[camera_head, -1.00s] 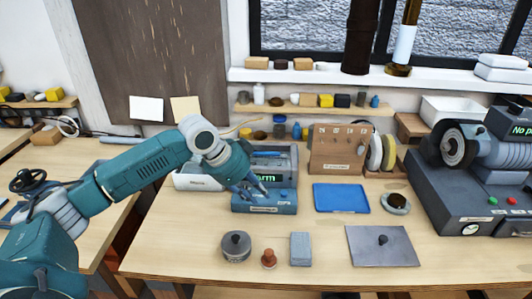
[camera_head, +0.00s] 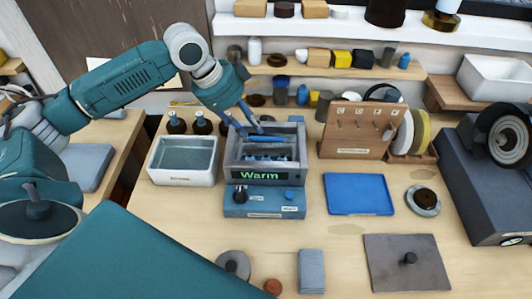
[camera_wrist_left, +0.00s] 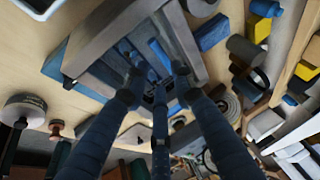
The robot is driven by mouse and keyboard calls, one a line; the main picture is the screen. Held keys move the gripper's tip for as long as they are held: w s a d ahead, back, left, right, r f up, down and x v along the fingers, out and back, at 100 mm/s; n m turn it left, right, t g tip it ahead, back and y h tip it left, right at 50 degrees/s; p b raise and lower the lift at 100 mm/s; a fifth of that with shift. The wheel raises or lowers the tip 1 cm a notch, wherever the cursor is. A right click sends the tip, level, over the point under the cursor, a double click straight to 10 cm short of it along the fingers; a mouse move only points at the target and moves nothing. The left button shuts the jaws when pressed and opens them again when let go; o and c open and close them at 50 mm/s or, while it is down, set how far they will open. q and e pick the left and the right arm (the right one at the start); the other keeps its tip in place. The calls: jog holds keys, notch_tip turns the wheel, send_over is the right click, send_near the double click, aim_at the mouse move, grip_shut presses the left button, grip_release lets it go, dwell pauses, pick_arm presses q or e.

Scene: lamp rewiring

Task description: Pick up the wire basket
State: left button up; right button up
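The cleaner (camera_head: 264,177) is a grey box with an open tank on top, a green "Warm" display and a blue front panel. The wire basket (camera_head: 266,157) sits down in this tank and is only partly visible. A blue bar (camera_head: 266,138) runs across above it and also shows in the left wrist view (camera_wrist_left: 160,52). My left gripper (camera_head: 252,130) reaches down over the tank. Its fingers are spread around the bar area in the left wrist view (camera_wrist_left: 160,88), with no clear grip on anything. My right gripper is out of view.
A white basin (camera_head: 184,160) with liquid stands left of the cleaner. A wooden hook rack (camera_head: 362,134) and blue tray (camera_head: 360,194) are to its right. Dark bottles (camera_head: 176,123) stand behind the basin.

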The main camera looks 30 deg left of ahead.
aim_at(264, 140)
pick_arm(q)
jog(key=x, duration=0.2)
jog(key=shift+w+d+f, duration=0.15)
jog(key=shift+d+f, duration=0.05)
jog(key=shift+f, duration=0.05)
jog(key=p+x, duration=0.2)
jog(key=x, duration=0.2)
jog(key=shift+w+d+p, duration=0.15)
jog(key=shift+d+p, duration=0.05)
jog(key=shift+p, duration=0.1)
jog(key=shift+w+f, duration=0.1)
jog(key=shift+f, duration=0.35)
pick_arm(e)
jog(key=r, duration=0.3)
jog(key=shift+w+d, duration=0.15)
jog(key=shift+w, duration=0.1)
pick_arm(q)
jog(key=shift+c, duration=0.3)
grip_shut()
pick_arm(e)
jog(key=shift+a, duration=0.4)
